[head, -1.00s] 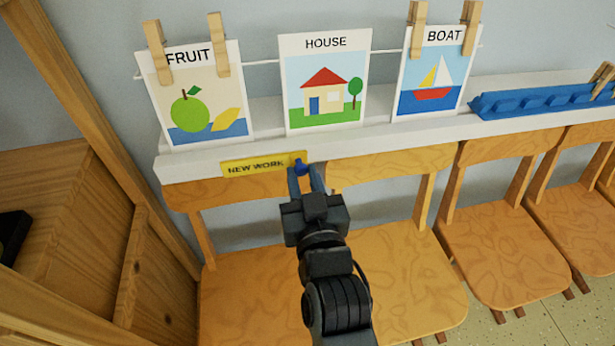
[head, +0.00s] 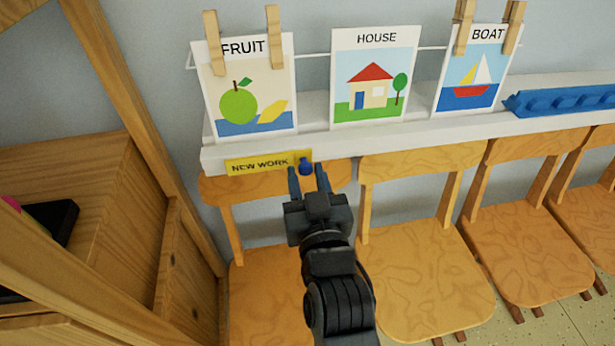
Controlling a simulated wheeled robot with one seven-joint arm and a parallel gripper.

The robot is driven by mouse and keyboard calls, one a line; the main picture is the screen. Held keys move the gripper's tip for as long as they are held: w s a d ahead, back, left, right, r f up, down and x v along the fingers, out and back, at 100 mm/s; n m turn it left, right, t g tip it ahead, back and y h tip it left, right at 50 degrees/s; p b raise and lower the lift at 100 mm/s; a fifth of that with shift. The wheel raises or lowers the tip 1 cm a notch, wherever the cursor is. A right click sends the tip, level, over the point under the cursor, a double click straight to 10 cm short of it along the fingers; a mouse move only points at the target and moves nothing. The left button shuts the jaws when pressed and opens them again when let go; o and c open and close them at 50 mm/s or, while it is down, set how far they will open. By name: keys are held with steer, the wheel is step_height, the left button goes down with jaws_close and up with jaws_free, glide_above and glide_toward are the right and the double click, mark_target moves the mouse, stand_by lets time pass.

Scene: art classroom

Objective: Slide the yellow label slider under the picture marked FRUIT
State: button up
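The yellow label slider (head: 258,164), marked NEW WORK, sits on the front edge of the white shelf. It is below the FRUIT picture (head: 251,90), and its right end reaches a little past the picture's right edge. A blue knob (head: 306,167) stands at the label's right end. My gripper (head: 308,175) is at the knob, with its fingers spread on either side and gaps showing between them and the knob. The HOUSE picture (head: 374,80) and the BOAT picture (head: 473,70) stand farther right.
The white shelf ledge (head: 400,135) runs to the right, with a blue object (head: 560,100) lying on it. Wooden chairs (head: 420,270) stand in a row below. A wooden shelf unit (head: 130,200) closes off the left side.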

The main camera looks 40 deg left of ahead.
steer(key=shift+o, duration=1.2)
steer(key=shift+d, duration=0.15)
steer(key=b+v, duration=0.2)
steer(key=v, duration=0.5)
steer(key=shift+s+d, duration=0.2)
steer(key=shift+s, duration=0.05)
steer(key=shift+d, duration=0.1)
